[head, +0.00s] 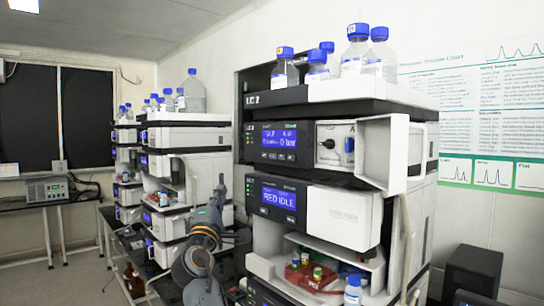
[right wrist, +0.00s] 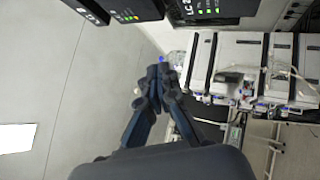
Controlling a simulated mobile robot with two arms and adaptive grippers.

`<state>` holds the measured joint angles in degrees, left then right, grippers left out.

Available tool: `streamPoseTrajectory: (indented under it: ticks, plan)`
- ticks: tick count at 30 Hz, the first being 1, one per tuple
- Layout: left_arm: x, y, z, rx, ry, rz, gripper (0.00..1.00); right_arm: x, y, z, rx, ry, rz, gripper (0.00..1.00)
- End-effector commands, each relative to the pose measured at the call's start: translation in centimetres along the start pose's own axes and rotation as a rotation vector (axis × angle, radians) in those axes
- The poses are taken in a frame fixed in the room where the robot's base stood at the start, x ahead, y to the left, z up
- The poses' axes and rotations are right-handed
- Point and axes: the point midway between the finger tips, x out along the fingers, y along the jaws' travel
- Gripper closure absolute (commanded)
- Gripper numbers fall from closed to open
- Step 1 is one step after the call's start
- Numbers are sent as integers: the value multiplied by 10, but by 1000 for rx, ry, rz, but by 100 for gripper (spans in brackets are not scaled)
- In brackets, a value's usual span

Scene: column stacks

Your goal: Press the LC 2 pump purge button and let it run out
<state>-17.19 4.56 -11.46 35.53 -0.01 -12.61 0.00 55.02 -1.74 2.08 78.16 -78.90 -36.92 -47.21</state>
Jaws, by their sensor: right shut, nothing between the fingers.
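The LC 2 stack stands in the middle of the head view, with its "LC 2" label (head: 252,100) on the top tray. The pump module (head: 306,131) below has a lit blue display (head: 279,138) and a row of small buttons (head: 279,157) under it; I cannot read which is purge. Its right-hand door (head: 382,150) stands open. My right gripper (head: 219,192) is left of and below the pump, apart from the front. In the right wrist view the right gripper (right wrist: 160,72) is shut and empty, with dark module fronts (right wrist: 132,10) beyond it. My left gripper is not in view.
A module reading "RED IDLE" (head: 279,198) sits below the pump, above an open bay with vials (head: 305,262). Blue-capped bottles (head: 357,50) stand on top. Another stack (head: 185,138) is behind at left. Floor at far left is clear.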

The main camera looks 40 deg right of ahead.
Motion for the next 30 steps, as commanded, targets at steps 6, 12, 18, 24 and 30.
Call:
streamPoseTrajectory:
  ticks: [6,12,18,24,30]
  plan:
    - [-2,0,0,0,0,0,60,12,62,40,-28,-109,75,100]
    - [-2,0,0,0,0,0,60,15,80,54,-41,-147,96,100]
    - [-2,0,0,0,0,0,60,15,82,55,-41,-149,98,100]
    - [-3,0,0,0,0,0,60,16,81,56,-41,-149,97,100]
    - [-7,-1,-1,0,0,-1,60,27,75,67,-42,-149,97,100]
